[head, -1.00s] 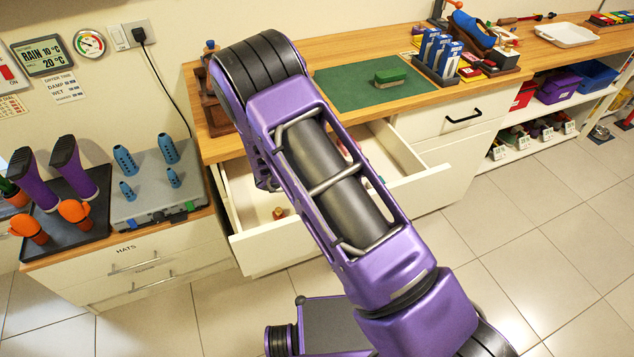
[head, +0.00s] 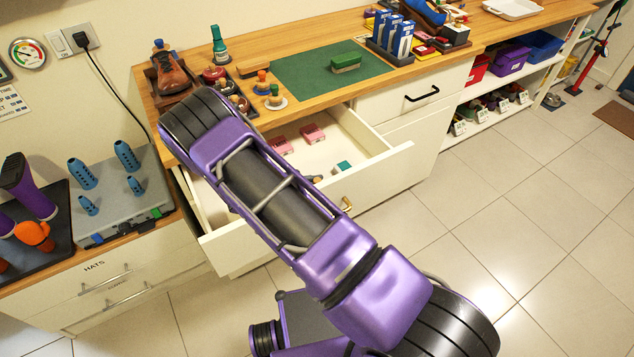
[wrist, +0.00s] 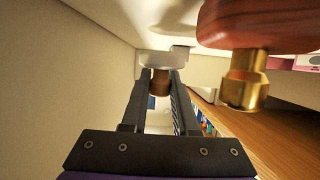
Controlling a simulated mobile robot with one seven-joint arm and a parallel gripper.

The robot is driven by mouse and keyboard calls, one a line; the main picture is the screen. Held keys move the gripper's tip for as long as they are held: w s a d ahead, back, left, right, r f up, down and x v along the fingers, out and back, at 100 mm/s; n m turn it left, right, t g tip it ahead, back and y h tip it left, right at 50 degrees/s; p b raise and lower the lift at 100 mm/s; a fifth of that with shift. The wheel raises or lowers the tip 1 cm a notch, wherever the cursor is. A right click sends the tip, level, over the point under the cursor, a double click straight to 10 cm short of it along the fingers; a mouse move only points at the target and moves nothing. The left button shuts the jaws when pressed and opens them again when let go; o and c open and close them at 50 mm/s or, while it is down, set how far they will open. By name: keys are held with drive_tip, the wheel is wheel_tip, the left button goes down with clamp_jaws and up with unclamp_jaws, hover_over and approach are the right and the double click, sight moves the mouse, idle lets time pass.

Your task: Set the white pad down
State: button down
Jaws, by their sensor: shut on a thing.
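The white pad (wrist: 155,60) shows in the wrist view as a pale disc on a brown stem (wrist: 160,82). My gripper (wrist: 160,92) is shut on that stem, with one dark finger on each side. The pad is close to a pale surface inside the open drawer (head: 241,249); I cannot tell whether it touches. In the head view my arm covers the gripper and the pad.
A reddish wooden piece with a brass end (wrist: 245,85) hangs close right of my gripper in the wrist view. Pink blocks (head: 312,133) and a teal-topped block (head: 342,167) lie in the drawer. A green mat (head: 300,80) holds a green brush (head: 346,62).

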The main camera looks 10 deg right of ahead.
drive_tip(key=shift+f+b, duration=0.65)
drive_tip(key=c, duration=0.7)
unclamp_jaws()
drive_tip(key=shift+r, duration=0.1)
drive_tip(key=shift+r+p, duration=0.6)
drive_tip(key=shift+p, duration=0.1)
drive_tip(key=v, duration=1.2)
